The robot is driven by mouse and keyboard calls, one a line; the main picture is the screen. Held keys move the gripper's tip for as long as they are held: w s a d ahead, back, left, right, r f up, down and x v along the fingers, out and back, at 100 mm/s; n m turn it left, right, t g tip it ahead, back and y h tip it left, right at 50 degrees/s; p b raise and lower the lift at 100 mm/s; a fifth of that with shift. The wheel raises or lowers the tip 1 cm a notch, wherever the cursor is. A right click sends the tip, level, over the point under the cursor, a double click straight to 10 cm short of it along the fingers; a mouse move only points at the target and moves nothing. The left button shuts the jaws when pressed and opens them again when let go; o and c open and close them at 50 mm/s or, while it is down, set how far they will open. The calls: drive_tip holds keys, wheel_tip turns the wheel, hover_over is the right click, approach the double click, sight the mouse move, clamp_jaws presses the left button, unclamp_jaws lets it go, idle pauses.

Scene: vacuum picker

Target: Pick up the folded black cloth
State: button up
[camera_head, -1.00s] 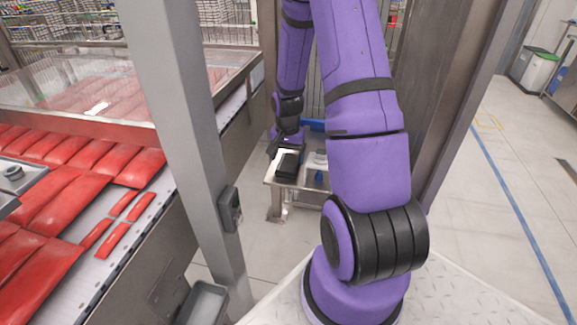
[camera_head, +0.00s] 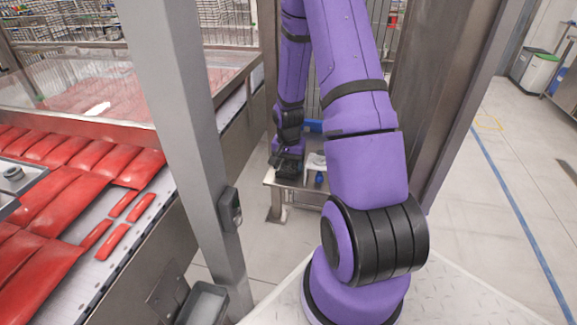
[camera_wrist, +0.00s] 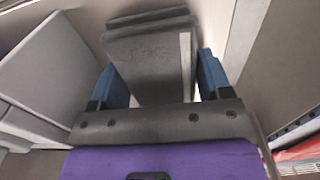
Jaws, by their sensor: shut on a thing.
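The folded black cloth (camera_wrist: 148,58) shows in the wrist view as a dark, flat, layered stack between the two blue fingertips. My gripper (camera_wrist: 160,78) is shut on it, with one finger at each side. In the head view my gripper (camera_head: 287,160) is low at the left part of a small metal table (camera_head: 312,196). There the cloth is mostly hidden by the gripper and hard to tell apart from its dark parts. I cannot tell whether the cloth is clear of the tabletop.
A pale item with blue parts (camera_head: 319,166) stands on the table just right of my gripper. A blue bin (camera_head: 314,126) is behind. A grey post (camera_head: 185,130) and a conveyor with red packs (camera_head: 60,200) are at left. Open floor lies at right.

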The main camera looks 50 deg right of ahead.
sight(289, 162)
drive_tip(key=shift+r, duration=5.05)
